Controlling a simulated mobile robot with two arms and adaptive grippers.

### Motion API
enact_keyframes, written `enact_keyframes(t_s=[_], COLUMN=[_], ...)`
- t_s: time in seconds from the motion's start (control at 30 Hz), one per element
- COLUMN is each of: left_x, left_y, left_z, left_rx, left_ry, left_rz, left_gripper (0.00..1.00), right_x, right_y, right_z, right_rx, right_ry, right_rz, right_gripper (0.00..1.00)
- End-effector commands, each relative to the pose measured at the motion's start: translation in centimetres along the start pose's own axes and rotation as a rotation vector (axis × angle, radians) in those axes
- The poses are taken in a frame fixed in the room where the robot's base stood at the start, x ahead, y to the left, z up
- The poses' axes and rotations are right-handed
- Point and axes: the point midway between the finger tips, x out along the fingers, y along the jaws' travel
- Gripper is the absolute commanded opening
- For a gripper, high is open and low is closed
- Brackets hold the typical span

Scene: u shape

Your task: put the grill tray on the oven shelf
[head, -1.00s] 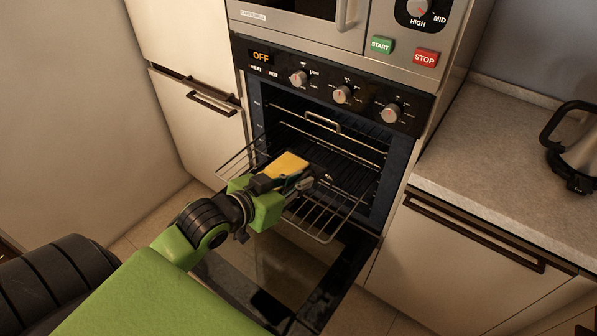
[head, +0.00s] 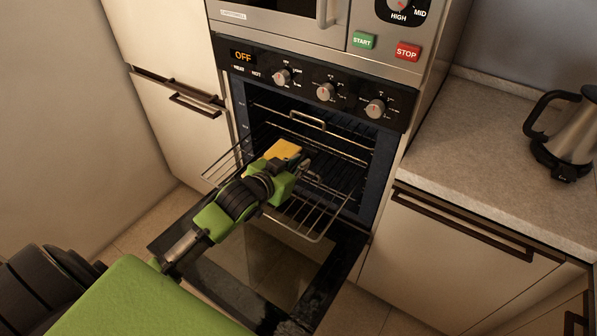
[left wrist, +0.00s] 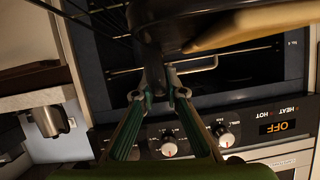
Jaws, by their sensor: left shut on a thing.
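My left gripper (head: 307,165) is over the pulled-out wire oven shelf (head: 310,230), in front of the open oven. In the left wrist view its fingers (left wrist: 164,92) are shut on a dark grey part of what looks like the grill tray (left wrist: 180,32). A yellow-tan flat piece (head: 283,150) shows just beyond the wrist; it also shows beside the dark tray in the left wrist view (left wrist: 250,22). The gripper hides most of the tray in the head view. I cannot tell whether the tray touches the shelf. My right gripper is out of view.
The oven door (head: 275,265) is open and lowered under the shelf. A rack with a raised handle (head: 308,120) is inside the oven. The oven knobs (head: 326,92) are close above the opening. A counter (head: 470,150) with a kettle (head: 568,135) is at the right.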

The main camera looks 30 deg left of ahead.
Motion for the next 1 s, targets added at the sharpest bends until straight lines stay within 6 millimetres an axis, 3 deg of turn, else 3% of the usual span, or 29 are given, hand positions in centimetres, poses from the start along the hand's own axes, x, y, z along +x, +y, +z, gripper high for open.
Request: enact_keyframes(t_s=[0.1,0.4,0.6,0.83,0.87,0.9,1.0], left_x=[2.0,4.2,5.0,5.1,5.1,5.1,5.1], left_y=[-0.7,-1.3,-0.9,-0.8,-0.8,-0.8,-0.8], left_z=[1.1,2.7,5.0,5.2,5.4,5.4,5.4], left_rx=[0.002,0.002,0.002,0.002,0.000,0.000,0.001], left_ry=[0.003,0.005,0.005,0.006,0.001,0.001,0.002], left_rz=[-0.002,-0.001,0.000,0.001,0.001,0.001,0.001], left_gripper=[0.00,0.00,0.00,0.00,0.20,0.29,0.29], right_x=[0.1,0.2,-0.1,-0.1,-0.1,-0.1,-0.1], right_y=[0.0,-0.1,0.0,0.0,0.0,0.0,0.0], right_z=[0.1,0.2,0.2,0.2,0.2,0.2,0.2], right_rx=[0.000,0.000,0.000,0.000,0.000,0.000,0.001], right_ry=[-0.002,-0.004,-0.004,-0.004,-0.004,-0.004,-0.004], right_rz=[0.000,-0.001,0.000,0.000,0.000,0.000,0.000], right_gripper=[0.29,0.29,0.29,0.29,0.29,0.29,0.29])
